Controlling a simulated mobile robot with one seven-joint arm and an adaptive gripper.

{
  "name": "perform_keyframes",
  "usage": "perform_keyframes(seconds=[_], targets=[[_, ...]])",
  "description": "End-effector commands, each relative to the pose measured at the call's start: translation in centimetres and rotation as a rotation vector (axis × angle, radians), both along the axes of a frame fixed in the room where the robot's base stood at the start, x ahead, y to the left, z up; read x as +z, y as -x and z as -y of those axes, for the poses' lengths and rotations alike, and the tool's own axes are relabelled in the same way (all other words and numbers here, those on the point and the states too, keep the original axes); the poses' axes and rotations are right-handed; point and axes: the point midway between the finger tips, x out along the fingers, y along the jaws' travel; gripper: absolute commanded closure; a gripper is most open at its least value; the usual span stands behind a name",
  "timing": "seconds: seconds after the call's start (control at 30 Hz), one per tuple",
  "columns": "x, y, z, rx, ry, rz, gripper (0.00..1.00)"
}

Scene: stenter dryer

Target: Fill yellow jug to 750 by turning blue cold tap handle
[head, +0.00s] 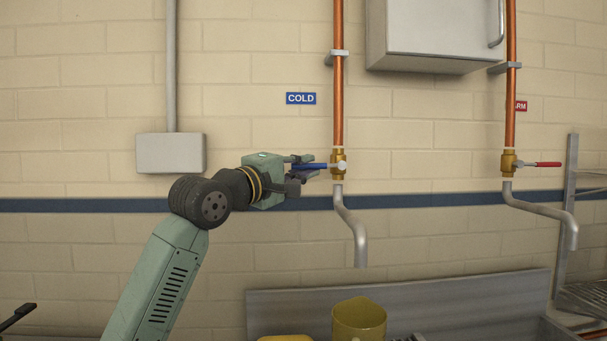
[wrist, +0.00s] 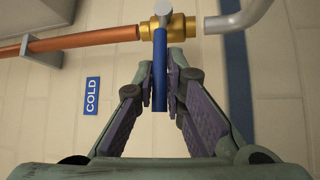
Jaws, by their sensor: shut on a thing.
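The blue cold tap handle (head: 312,166) sticks out level to the left from its brass valve (head: 338,163), beside the blue COLD sign (head: 301,98). My gripper (head: 303,168) is shut on the handle, which also shows between the fingers in the wrist view (wrist: 160,75). The grey cold spout (head: 352,226) bends down from the valve; no water shows at its end. The yellow jug (head: 359,319) stands in the sink area below the spout. Its inside, its marks and its water level cannot be seen.
A red-handled warm tap (head: 546,164) with its own spout is at the right. A grey cabinet (head: 435,34) hangs above. A metal rack (head: 582,240) stands at the far right. Another yellow object (head: 285,338) is left of the jug.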

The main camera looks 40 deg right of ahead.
Motion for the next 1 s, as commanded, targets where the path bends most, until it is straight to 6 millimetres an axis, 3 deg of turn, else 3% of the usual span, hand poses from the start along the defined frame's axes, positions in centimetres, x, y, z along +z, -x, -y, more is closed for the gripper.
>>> perform_keyframes(seconds=[0.27, 0.3, 0.6, 1.0], targets=[[-0.13, -0.04, 0.03, -0.002, 0.002, -0.010, 1.00], [-0.14, -0.04, 0.03, -0.002, 0.002, -0.009, 0.88], [-0.13, -0.03, 0.04, -0.002, 0.002, -0.008, 0.68], [-0.25, 0.10, -0.90, 0.000, 0.002, -0.006, 0.68]])
